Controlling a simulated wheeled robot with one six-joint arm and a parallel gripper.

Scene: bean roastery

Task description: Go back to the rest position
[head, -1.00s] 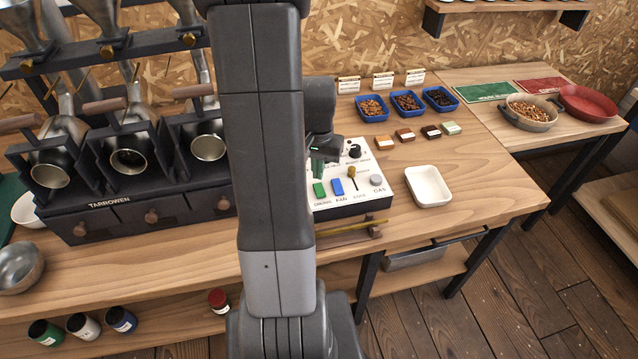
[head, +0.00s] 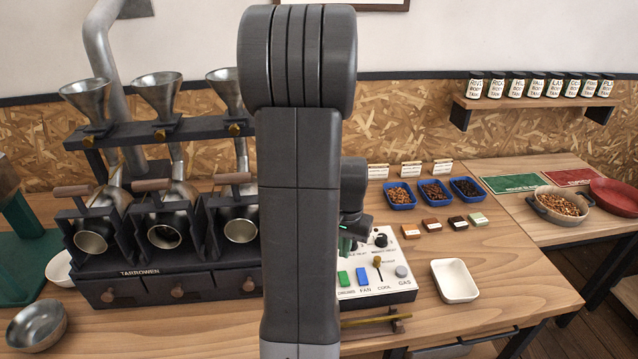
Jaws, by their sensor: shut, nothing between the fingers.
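My gripper (head: 347,243) shows only in part in the head view, small and mostly hidden behind my own upright arm links. What shows of it is above the back left of the white control panel (head: 375,283), near the knobs. I see nothing held in it, and it looks shut. I cannot tell whether its tips touch the panel. The panel carries a green button, a blue button, a lever and a grey button.
The sample roaster (head: 180,280) stands left of the panel, with a metal bowl (head: 35,326) in front. Right of the panel are a white tray (head: 455,281), blue dishes of beans (head: 435,192) and small colored blocks. A pan of beans (head: 559,205) stands on the right table.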

